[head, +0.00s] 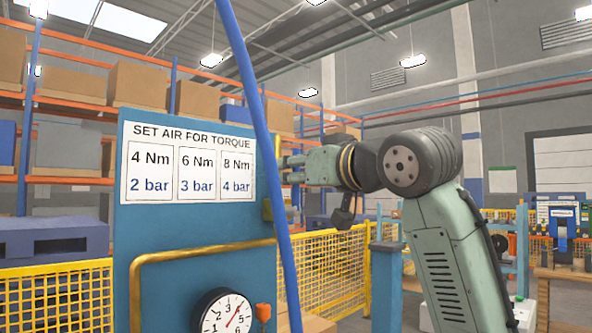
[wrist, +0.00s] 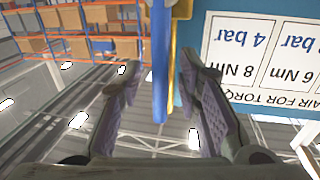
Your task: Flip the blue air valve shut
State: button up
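The blue panel (head: 150,260) stands at the left in the head view. My gripper (head: 284,170) is at the panel's right edge, partly hidden by a blue hose (head: 250,90). In the wrist view my gripper (wrist: 158,85) is open, with its two fingers apart. A long blue bar (wrist: 160,65) and a brass-yellow strip (wrist: 173,50) show between the fingers, nearer the right one. I cannot tell whether the blue bar is the valve's handle or the hose, or whether a finger touches it. No valve handle shows clearly in the head view.
A torque and pressure sign (head: 188,163) is on the panel. Below are a brass pipe (head: 205,252), a round gauge (head: 226,314) and a small orange knob (head: 263,312). Yellow mesh fence (head: 55,300) and loaded shelves (head: 140,85) stand behind.

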jog(key=shift+c, duration=0.5)
grip_shut()
dwell(0.3)
